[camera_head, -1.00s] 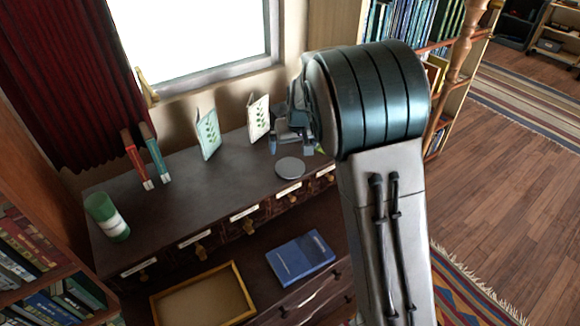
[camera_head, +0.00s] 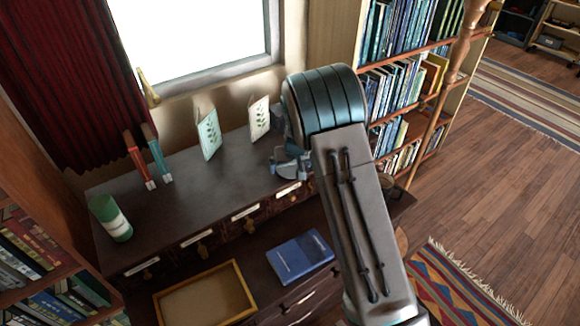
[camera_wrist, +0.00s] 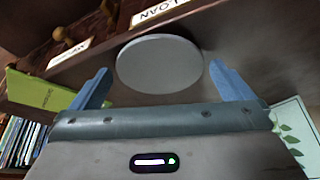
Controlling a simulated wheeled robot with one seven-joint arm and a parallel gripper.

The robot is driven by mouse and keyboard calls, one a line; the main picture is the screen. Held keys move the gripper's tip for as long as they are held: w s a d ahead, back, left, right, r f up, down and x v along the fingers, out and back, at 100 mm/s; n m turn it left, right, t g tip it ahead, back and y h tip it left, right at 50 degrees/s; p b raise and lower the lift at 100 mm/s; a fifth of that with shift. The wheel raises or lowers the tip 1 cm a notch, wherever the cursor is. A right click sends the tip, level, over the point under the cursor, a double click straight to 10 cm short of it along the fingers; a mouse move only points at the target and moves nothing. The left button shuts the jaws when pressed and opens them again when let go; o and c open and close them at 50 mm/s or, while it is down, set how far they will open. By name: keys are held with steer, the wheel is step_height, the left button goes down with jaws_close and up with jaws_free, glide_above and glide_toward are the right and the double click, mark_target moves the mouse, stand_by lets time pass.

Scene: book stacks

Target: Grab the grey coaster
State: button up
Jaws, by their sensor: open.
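The grey coaster (camera_wrist: 160,62) is a flat round disc on the dark top of the cabinet, near its labelled drawer edge. In the wrist view my gripper (camera_wrist: 160,80) is open, with one blue finger on each side of the coaster's near part. The fingers look apart from the disc; I cannot tell their exact height above the top. In the head view my gripper (camera_head: 288,165) is over the right part of the cabinet top (camera_head: 215,190) and mostly hides the coaster.
Two leaf-print cards (camera_head: 208,135) stand at the back of the top. Red and teal books (camera_head: 139,160) and a green-white cylinder (camera_head: 110,218) are further left. A green book (camera_wrist: 40,93) lies left in the wrist view. A blue book (camera_head: 300,257) and a wooden tray (camera_head: 248,290) lie lower.

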steer(key=shift+w+f, duration=0.1)
steer(key=shift+f, duration=0.15)
steer(key=c, duration=0.8)
steer(key=shift+r, duration=0.15)
